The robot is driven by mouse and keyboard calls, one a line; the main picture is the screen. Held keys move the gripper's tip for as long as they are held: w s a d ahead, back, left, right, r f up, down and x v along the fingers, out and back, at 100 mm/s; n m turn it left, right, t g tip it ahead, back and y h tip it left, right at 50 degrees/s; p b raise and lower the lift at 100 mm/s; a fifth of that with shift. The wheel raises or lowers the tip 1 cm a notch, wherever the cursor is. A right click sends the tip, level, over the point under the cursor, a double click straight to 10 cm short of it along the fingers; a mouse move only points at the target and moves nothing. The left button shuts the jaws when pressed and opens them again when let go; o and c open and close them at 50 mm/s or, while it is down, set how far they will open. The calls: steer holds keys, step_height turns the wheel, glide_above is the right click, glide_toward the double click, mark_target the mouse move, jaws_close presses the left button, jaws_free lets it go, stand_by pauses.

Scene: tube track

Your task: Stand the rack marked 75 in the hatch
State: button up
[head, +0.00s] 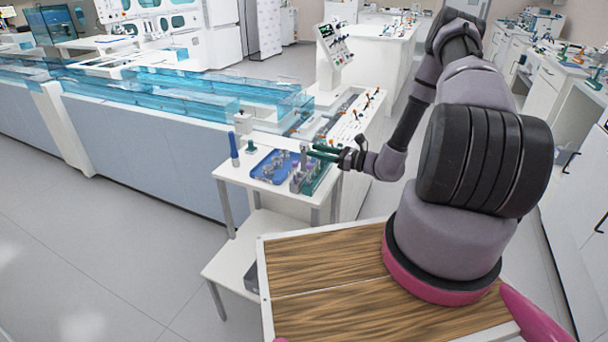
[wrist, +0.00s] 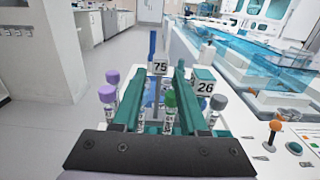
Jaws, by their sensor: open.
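The rack marked 75 shows its white number tag (wrist: 160,68) in the wrist view, between the two teal fingertips of my gripper (wrist: 159,75). My gripper is open; I cannot tell whether the fingers reach around the rack's tag post. Tubes with purple caps (wrist: 109,94) and a green cap (wrist: 170,98) stand below and around the fingers. A second rack's tag, 26 (wrist: 205,87), is just right of the right finger. In the head view my gripper (head: 322,152) is over the racks (head: 308,180) at the right of the small white table. I cannot make out the hatch.
A blue tray (head: 270,166) lies on the white table (head: 236,178) left of the racks. Clear blue channels (head: 185,84) and a control panel with knobs (head: 352,118) lie behind.

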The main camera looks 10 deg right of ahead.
mark_target(304, 149)
steer(key=x, duration=0.5)
jaws_close()
stand_by(1.4)
